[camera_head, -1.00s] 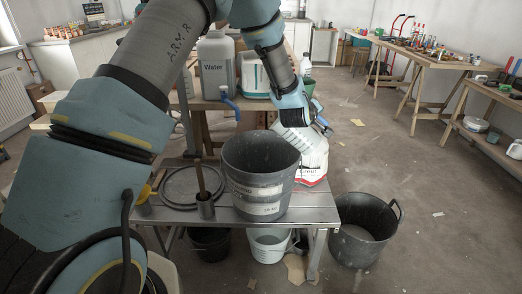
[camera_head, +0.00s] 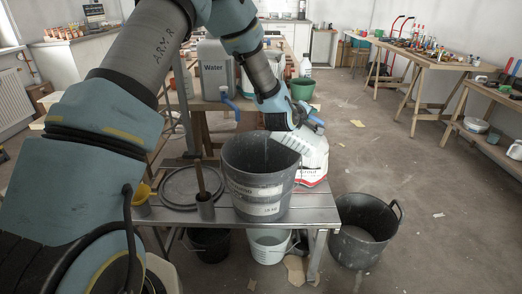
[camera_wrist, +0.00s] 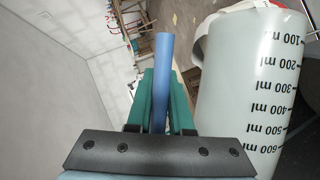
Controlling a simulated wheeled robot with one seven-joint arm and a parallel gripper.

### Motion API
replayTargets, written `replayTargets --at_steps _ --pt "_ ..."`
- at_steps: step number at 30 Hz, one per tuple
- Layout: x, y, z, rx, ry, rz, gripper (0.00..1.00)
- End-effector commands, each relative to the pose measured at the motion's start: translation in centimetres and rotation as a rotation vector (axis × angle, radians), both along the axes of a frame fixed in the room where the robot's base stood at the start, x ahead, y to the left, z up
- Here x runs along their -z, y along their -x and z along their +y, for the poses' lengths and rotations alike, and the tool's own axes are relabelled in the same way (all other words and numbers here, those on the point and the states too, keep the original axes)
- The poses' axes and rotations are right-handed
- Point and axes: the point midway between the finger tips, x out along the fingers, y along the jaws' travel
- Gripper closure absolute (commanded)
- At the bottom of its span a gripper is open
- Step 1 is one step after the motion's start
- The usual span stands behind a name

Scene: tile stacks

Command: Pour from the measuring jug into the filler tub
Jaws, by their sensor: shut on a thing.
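The measuring jug (camera_wrist: 240,90) is pale and translucent with black ml marks; it fills the right of the wrist view. My gripper (camera_wrist: 163,100) is shut on its blue handle (camera_wrist: 163,55). In the head view my gripper (camera_head: 302,118) holds the jug (camera_head: 290,141) tilted, with its mouth at the right rim of the filler tub. The filler tub (camera_head: 240,187) is a dark grey, labelled bucket standing upright on the metal bench. A faint pale streak shows inside the tub's opening. The tub's bottom is hidden, and the jug's contents cannot be made out.
A white grout bag (camera_head: 313,172) stands right behind the tub. A round dark lid or ring (camera_head: 180,187) and a grey holder with a stick (camera_head: 205,208) are left of it. A water canister (camera_head: 215,70) stands behind. A black bucket (camera_head: 362,232) is on the floor.

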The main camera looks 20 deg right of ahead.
Motion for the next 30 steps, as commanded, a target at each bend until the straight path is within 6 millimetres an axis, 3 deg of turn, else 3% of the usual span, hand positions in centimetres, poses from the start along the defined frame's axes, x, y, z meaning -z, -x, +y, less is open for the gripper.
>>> replayTargets --at_steps 30 --pt "-0.4 -1.1 1.4 0.0 0.119 0.087 1.0"
